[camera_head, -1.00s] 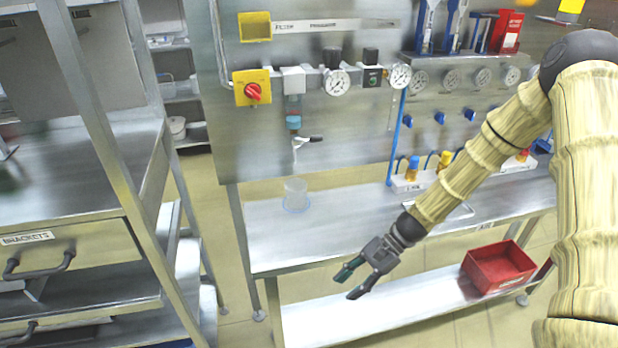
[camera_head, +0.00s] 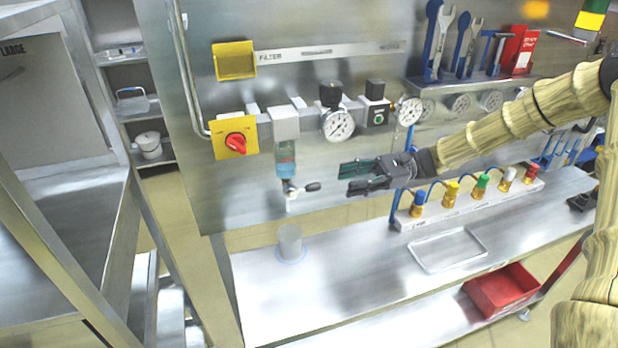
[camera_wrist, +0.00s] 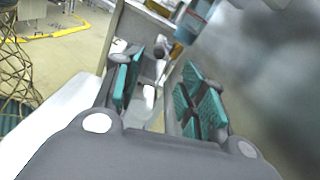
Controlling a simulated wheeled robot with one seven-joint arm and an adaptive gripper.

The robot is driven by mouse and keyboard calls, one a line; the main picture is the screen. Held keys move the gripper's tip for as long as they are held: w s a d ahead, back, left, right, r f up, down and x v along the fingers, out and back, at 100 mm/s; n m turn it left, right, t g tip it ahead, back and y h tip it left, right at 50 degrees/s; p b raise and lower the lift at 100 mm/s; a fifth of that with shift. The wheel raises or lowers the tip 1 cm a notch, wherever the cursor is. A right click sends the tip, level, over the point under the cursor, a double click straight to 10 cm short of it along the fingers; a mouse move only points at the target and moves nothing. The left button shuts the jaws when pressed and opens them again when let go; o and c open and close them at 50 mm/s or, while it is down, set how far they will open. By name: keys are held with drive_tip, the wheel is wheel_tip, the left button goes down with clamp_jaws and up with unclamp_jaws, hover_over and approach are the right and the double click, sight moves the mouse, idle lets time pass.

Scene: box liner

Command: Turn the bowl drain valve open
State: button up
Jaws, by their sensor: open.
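The filter bowl (camera_head: 286,160), clear with blue liquid, hangs under a grey filter head on the steel panel. Below it is the drain valve (camera_head: 290,191), with a lever (camera_head: 312,187) pointing right and ending in a dark tip. My gripper (camera_head: 348,178) is open and empty, just right of the lever tip in the picture, fingers pointing left toward it. Contact does not show. In the wrist view the bowl (camera_wrist: 197,18) shows at the top, beyond the teal-padded open fingers (camera_wrist: 158,72). Small grey and dark parts show between the fingers; I cannot tell which is the lever.
A clear cup (camera_head: 290,243) stands on the steel bench (camera_head: 330,270) below the valve. A red rotary switch (camera_head: 236,144) is left of the filter, a gauge (camera_head: 338,125) right of it. A row of coloured fittings (camera_head: 450,194) and a tray (camera_head: 447,250) lie right.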

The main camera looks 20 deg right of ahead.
sight(317, 183)
drive_tip(key=a+p, duration=0.1)
drive_tip(key=a, duration=0.2)
drive_tip(key=a+p, duration=0.1)
drive_tip(key=a, duration=0.2)
drive_tip(key=a+p, duration=0.1)
drive_tip(key=a, duration=0.2)
drive_tip(key=shift+s+a+r+p, duration=0.15)
drive_tip(key=shift+s+a+p, duration=0.15)
drive_tip(key=shift+p, duration=0.1)
drive_tip(key=shift+a, duration=0.55)
drive_tip(key=shift+c, duration=0.2)
clamp_jaws()
